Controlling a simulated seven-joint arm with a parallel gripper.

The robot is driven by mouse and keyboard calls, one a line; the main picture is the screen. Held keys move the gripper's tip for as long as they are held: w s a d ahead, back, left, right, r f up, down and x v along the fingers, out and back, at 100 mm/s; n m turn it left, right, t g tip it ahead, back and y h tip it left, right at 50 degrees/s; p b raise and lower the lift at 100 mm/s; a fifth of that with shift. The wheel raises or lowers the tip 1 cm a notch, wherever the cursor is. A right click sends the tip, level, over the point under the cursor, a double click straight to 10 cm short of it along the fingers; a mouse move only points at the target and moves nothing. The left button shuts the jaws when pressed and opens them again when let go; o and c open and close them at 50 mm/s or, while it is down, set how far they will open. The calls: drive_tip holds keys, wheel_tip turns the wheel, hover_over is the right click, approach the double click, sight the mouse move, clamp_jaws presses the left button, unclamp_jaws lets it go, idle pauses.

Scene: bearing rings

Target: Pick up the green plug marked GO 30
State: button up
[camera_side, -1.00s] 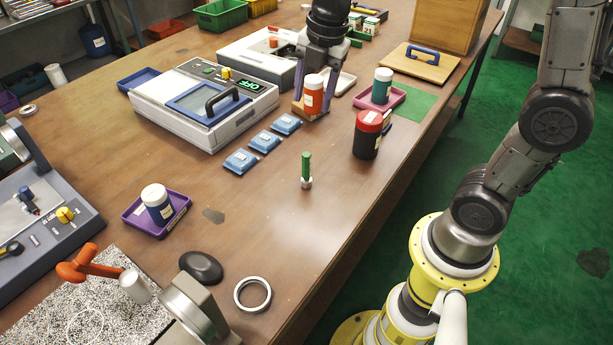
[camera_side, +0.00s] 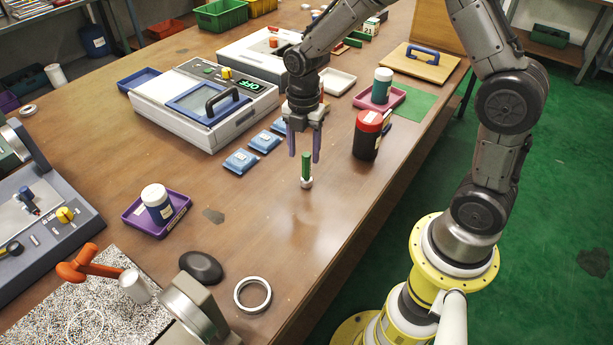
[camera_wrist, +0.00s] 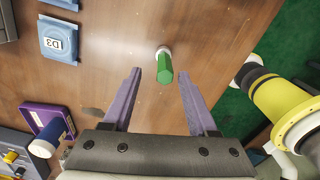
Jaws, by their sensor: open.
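The green plug (camera_side: 306,166) stands upright on the brown table with a pale base at its foot. It also shows in the wrist view (camera_wrist: 165,72). No marking is readable on it. My gripper (camera_side: 304,157) points down, open and empty, with its purple fingers at the plug's upper end in the side view. In the wrist view, the plug appears between the two fingertips (camera_wrist: 160,76), apart from both. I cannot tell exactly how far the tips reach down beside it.
A black jar with a red lid (camera_side: 368,135) stands to the right. Several blue blocks (camera_side: 241,161) lie to the left. A purple tray (camera_side: 179,211) holds a white-capped bottle (camera_side: 157,204). A metal ring (camera_side: 253,294) lies nearer. The table around the plug is clear.

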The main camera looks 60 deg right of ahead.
sight(306, 179)
drive_tip(key=shift+s+d+f, duration=0.1)
drive_tip(key=shift+s+f, duration=0.05)
drive_tip(key=shift+f, duration=1.15)
drive_tip(key=shift+s+d+f, duration=0.1)
drive_tip(key=shift+f, duration=1.2)
clamp_jaws()
